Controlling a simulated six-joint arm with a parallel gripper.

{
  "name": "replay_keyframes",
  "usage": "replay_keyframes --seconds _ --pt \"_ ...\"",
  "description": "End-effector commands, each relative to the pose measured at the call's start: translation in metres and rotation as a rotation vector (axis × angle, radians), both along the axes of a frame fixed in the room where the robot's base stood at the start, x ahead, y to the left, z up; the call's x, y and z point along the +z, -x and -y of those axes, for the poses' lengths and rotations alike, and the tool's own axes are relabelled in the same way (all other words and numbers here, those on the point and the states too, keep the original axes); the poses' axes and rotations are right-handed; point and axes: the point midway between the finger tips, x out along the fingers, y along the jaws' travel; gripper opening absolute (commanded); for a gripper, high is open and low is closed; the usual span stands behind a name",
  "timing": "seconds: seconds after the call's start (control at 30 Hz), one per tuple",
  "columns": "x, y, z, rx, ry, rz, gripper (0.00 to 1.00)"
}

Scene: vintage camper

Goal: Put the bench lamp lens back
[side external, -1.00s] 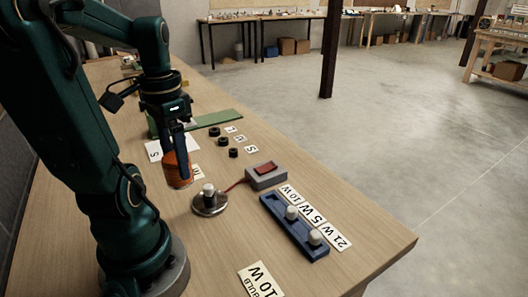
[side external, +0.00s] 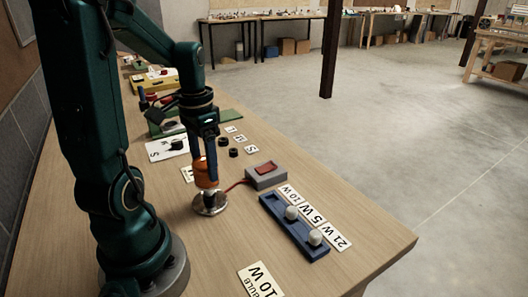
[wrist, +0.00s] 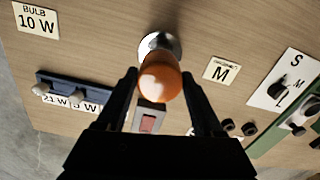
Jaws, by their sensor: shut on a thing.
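The orange lens (side external: 206,174) is a short cup-like piece held between the fingers of my gripper (side external: 205,158). It hangs upright just over the round metal lamp base (side external: 209,208), close above it or touching; I cannot tell which. The bulb seen on the base earlier is now mostly hidden by the lens. In the wrist view the lens (wrist: 160,84) sits between the two dark fingertips (wrist: 160,76), with the shiny base (wrist: 160,42) partly behind it.
A grey switch box (side external: 266,176) with a red rocker is wired to the base. A blue rack (side external: 285,225) holds two white bulbs beside wattage cards. A "BULB 10 W" card (side external: 261,280) lies in front. Black rings (side external: 234,152) lie behind. An S card (side external: 160,151) is at left.

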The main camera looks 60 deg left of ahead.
Motion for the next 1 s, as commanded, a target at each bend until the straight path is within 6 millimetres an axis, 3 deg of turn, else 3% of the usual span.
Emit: replay_keyframes --seconds 0.23,1.0 --pt "-0.028 0.001 0.001 0.001 0.003 -0.003 0.14" --pt "-0.042 0.001 0.0 0.001 0.001 -0.001 0.14"
